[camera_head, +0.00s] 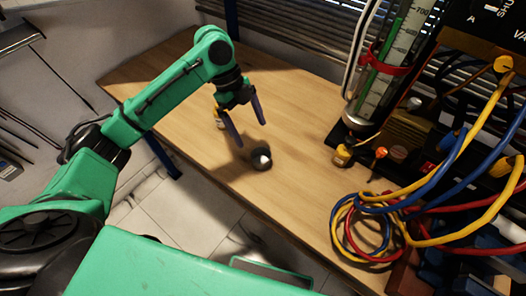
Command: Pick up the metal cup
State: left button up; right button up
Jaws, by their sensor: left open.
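A small round cup (261,164), dark with a bright inside, stands on the wooden table near its front edge. It looks like the metal cup, though it is small in the picture. My left gripper (251,134) hangs above and just behind the cup with its two fingers pointing down. It is open, and nothing shows between its fingers. The fingertips look apart from the cup; the exact height gap cannot be told. My right gripper is not in view.
The wooden table (305,100) is bare between gripper and rig.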

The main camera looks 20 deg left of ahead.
aim_at(261, 156)
pick_arm(q)
jog(key=x, duration=0.4)
jog(key=shift+s+d, duration=0.1)
jog(key=shift+s, duration=0.25)
jog(key=x, duration=0.2)
jog(key=p+x, duration=0.1)
jog(key=x, duration=0.2)
jog(key=shift+w+f+p, duration=0.2)
jog(key=shift+f+p, duration=0.1)
jog(key=shift+s+d+f, duration=0.1)
jog(key=shift+d+f, duration=0.05)
jog(key=shift+f, duration=0.25)
jog(key=c, duration=1.4)
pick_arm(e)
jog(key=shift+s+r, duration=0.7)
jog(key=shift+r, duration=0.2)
